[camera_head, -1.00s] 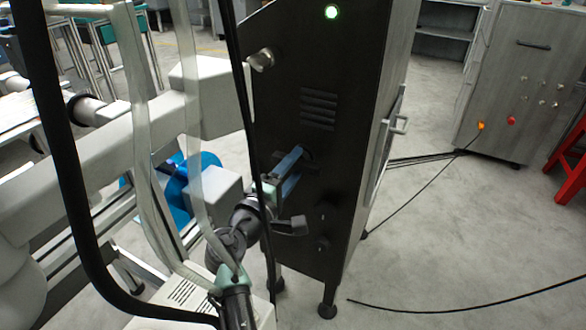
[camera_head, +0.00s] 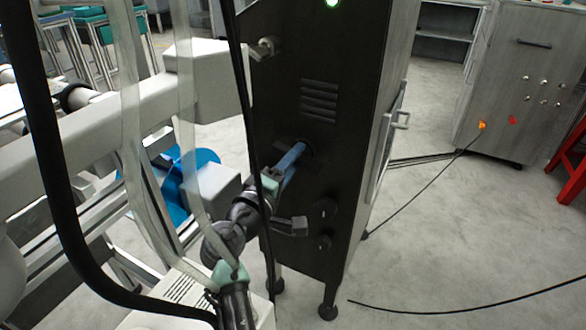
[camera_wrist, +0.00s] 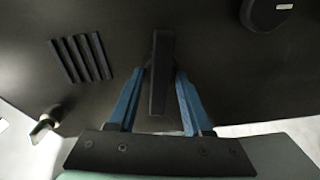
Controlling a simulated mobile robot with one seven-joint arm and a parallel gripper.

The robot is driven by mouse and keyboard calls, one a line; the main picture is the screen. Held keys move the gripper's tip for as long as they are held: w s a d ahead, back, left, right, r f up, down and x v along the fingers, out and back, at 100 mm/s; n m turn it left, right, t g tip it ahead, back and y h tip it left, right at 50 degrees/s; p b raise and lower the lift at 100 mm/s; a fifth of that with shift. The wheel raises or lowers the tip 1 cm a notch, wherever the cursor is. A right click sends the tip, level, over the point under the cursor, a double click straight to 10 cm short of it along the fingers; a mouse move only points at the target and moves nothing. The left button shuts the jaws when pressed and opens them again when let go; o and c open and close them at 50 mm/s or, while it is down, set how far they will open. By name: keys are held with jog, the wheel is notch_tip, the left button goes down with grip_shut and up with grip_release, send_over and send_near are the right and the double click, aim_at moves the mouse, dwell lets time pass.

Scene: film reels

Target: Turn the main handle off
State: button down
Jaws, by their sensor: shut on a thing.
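The main handle is a black bar (camera_wrist: 160,72) on the face of a dark cabinet (camera_head: 345,75). In the wrist view my gripper's blue fingers (camera_wrist: 160,78) lie on either side of it and are shut on it. In the head view my gripper (camera_head: 300,150) reaches the cabinet face below the vent slots (camera_head: 319,100). There the handle is too dark and too covered to make out clearly. A green light (camera_head: 332,3) glows near the top of the cabinet.
A grey cabinet (camera_head: 520,80) and a red stool (camera_head: 572,165) stand at the right. The floor between is open, with black cables (camera_head: 420,190) on it.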

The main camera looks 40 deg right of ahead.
jog(key=shift+f+m+b, duration=0.1)
jog(key=shift+m+b, duration=6.2)
jog(key=shift+m, duration=0.6)
jog(key=c, duration=0.7)
grip_release()
jog(key=shift+a, duration=0.1)
